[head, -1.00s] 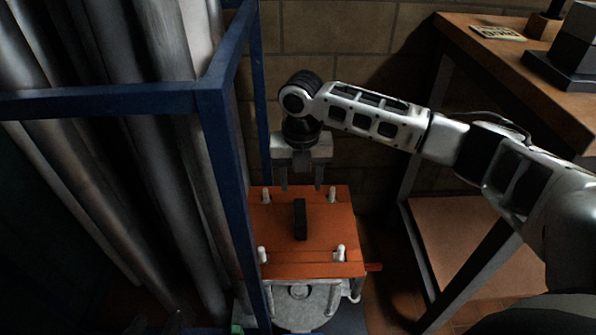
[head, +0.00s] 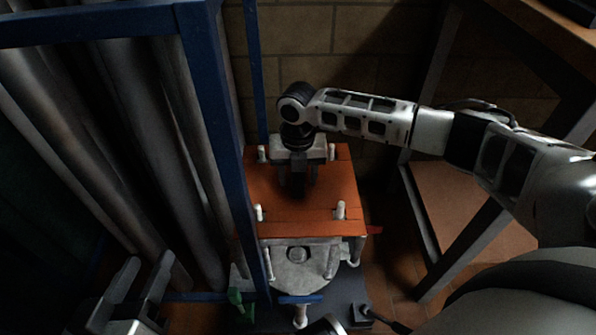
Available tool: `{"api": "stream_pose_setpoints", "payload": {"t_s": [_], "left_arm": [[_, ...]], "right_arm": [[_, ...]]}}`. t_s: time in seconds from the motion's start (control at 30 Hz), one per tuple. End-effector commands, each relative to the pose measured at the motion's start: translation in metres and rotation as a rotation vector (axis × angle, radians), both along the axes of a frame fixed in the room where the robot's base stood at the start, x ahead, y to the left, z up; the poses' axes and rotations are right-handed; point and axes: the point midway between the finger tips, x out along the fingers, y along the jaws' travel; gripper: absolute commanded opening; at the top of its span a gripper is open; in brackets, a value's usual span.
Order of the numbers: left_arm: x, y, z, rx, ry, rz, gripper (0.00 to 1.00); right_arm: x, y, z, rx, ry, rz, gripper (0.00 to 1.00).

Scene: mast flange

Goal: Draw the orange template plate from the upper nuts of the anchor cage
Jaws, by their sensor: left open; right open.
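The orange template plate (head: 310,226) lies level on top of the anchor cage (head: 300,270), with pale bolt ends (head: 340,210) standing up at its corners. My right gripper (head: 299,184) is open and points down over the middle of the plate. Its fingers are around or just above the dark handle, which they and their shadow mostly hide; I cannot tell if they touch it. My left gripper (head: 143,272) is open and empty at the lower left, away from the plate. The upper nuts under the plate are not clearly visible.
A blue frame post (head: 218,150) stands close to the plate's left, with grey pipes or drapes (head: 120,150) behind it. A wooden bench (head: 540,45) with dark legs is at the right. A brick wall (head: 290,45) is behind. A green object (head: 240,303) sits by the cage's base.

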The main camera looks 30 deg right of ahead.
Motion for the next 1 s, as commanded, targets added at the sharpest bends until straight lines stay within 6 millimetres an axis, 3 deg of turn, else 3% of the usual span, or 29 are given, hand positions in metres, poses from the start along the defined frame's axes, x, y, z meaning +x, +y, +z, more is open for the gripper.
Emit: {"api": "stream_pose_setpoints", "payload": {"t_s": [0.1, 0.27, 0.3, 1.0], "left_arm": [[0.0, 0.0, 0.001, -0.003, -0.002, 0.002, 0.45], [0.001, 0.0, 0.001, -0.003, -0.002, 0.002, 0.45], [0.001, 0.0, 0.001, -0.003, -0.001, 0.002, 0.45], [-0.004, 0.01, -0.006, 0.176, 0.031, 0.001, 0.45]], "right_arm": [[0.0, 0.0, 0.0, 0.0, 0.0, 0.0, 0.48], [0.0, 0.0, 0.0, 0.0, 0.0, 0.0, 0.04], [0.0, 0.0, 0.0, 0.0, 0.0, 0.0, 0.0], [0.001, 0.0, 0.033, 0.001, -0.002, 0.0, 0.0]]}}
